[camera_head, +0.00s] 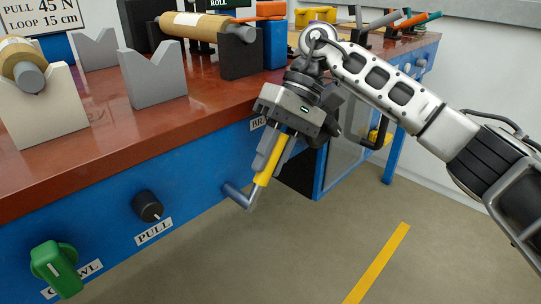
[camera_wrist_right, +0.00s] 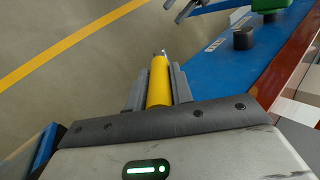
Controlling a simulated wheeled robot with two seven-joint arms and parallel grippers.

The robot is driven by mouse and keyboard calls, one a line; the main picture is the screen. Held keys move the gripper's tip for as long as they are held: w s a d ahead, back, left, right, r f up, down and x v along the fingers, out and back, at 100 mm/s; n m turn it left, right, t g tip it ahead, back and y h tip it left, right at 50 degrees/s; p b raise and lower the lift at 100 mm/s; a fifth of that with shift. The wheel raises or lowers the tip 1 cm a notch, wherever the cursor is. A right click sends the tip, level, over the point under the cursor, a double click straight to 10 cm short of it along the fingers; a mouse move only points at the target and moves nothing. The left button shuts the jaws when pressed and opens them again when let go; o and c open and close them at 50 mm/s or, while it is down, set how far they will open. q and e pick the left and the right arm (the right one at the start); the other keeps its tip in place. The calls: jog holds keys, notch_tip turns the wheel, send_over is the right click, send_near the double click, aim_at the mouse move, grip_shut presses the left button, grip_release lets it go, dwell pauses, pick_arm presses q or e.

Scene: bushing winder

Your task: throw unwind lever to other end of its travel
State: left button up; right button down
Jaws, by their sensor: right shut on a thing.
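A lever with a yellow grip (camera_head: 265,172) and a bent grey-blue metal crank (camera_head: 237,195) sticks out from the blue front panel of the bench. It tilts up and to the right from its elbow. My right gripper (camera_head: 270,157) is shut on the yellow grip, with one finger on each side, coming from above. In the right wrist view the yellow grip (camera_wrist_right: 159,82) lies between the two grey fingers, its metal end pointing away. My left gripper is not seen in the head view.
On the panel to the left are a black knob (camera_head: 147,206) labelled PULL and a green knob (camera_head: 56,268) above a partly covered label. Grey V-blocks and wrapped rolls (camera_head: 207,25) stand on the red-brown bench top (camera_head: 100,135). The floor before the panel is clear.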

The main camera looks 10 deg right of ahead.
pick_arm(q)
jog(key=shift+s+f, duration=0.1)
pick_arm(e)
jog(key=shift+r, duration=0.1)
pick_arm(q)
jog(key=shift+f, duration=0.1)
pick_arm(e)
jog(key=c, duration=1.2)
grip_release()
jog(key=shift+c, duration=0.2)
jog(key=shift+w+d+r, duration=0.2)
jog(key=shift+d+r, duration=0.05)
jog(key=shift+r, duration=0.15)
pick_arm(q)
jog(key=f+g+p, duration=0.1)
jog(key=p, duration=0.1)
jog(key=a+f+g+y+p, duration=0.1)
jog(key=p, duration=0.1)
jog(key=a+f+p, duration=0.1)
jog(key=p, duration=0.1)
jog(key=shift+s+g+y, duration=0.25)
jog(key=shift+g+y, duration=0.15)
pick_arm(e)
jog(key=v, duration=1.5)
